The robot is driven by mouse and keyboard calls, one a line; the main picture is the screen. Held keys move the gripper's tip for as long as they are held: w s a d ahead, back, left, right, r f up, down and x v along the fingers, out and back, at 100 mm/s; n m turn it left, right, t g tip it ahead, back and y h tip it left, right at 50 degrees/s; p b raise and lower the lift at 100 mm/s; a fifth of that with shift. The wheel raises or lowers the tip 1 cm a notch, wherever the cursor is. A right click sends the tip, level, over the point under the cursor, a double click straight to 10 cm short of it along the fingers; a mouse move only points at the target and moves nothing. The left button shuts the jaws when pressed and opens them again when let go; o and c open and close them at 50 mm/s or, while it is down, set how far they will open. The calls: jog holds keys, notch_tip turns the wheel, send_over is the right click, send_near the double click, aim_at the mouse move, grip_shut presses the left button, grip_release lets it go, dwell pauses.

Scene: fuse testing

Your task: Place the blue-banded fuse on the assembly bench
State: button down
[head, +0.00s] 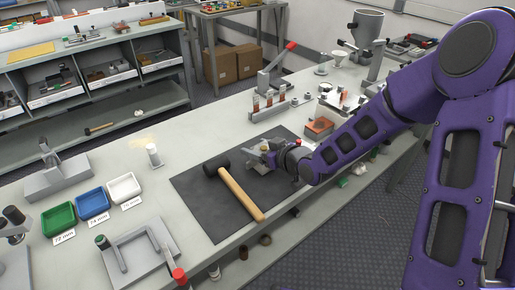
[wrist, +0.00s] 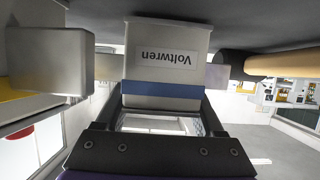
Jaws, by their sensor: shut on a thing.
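The blue-banded fuse (wrist: 165,60) is a pale grey block with a "Voltwren" label and a blue stripe. My gripper (wrist: 161,103) is shut on it, with a dark finger on each side near the stripe. The wrist view looks upside down, and the fuse's far end is at or very near the dark mat; I cannot tell if it touches. In the head view my gripper (head: 277,157) is low over the mat (head: 205,207) on the grey bench (head: 150,190). The fuse cannot be made out clearly there.
A mallet (head: 240,193) with a wooden handle lies on the mat close to my gripper. Green (head: 58,219), blue (head: 92,204) and white (head: 124,187) trays stand at left. A red-handled press (head: 277,68) stands behind. The mat's front-left part is clear.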

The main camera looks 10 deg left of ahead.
jog(key=shift+f, duration=0.15)
grip_release()
jog(key=shift+s+d+r, duration=0.15)
jog(key=shift+r, duration=0.15)
jog(key=p+v, duration=0.2)
jog(key=v, duration=0.9)
jog(key=shift+s+d+r, duration=0.1)
jog(key=shift+d+r, duration=0.05)
jog(key=shift+d, duration=0.05)
